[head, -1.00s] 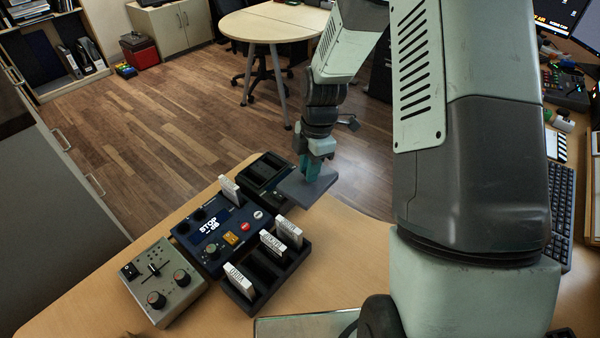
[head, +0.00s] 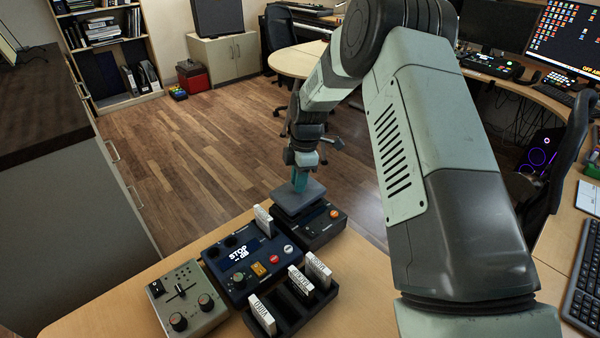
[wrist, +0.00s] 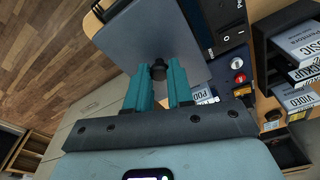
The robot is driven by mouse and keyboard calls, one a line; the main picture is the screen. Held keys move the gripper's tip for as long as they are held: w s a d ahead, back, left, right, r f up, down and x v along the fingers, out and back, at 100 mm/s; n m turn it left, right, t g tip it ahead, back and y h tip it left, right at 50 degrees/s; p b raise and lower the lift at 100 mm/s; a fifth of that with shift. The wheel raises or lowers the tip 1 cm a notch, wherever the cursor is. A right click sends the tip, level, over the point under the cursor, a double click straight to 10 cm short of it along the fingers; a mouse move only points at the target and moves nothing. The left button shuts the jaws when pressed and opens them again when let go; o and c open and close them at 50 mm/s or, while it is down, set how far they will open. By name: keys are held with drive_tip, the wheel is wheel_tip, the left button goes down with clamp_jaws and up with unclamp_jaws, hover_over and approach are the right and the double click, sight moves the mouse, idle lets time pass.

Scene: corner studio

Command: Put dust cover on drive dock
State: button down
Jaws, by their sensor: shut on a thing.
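The dust cover is a flat grey plate (head: 298,196) with a small black knob (wrist: 158,70). My gripper (head: 299,184) points down and is shut on that knob, with one teal finger on each side in the wrist view. The drive dock is a black box (head: 322,231) with an orange knob, at the far end of the desk. The cover lies over the dock's left and back part and hides its bays. I cannot tell whether cover and dock touch. In the wrist view the dock's switch side (wrist: 232,35) shows right of the cover.
A blue STOP panel (head: 242,262) with a white cartridge stands just left of the dock. In front are a black rack (head: 318,300) with several labelled cartridges and a grey control box (head: 190,300). Bare desk (head: 365,265) lies right of the dock.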

drive_tip(key=shift+f, duration=0.95)
drive_tip(key=shift+f, duration=0.55)
idle(0.8)
drive_tip(key=c, duration=1.3)
unclamp_jaws()
drive_tip(key=shift+o, duration=0.2)
wheel_tip(320, 180, up, 11)
drive_tip(key=d, duration=0.1)
drive_tip(key=shift+w, duration=0.25)
drive_tip(key=shift+d+f, duration=0.1)
drive_tip(key=f, duration=0.6)
drive_tip(key=a+f, duration=0.1)
drive_tip(key=f, duration=0.1)
drive_tip(key=shift+s+f, duration=0.2)
drive_tip(key=shift+f, duration=0.2)
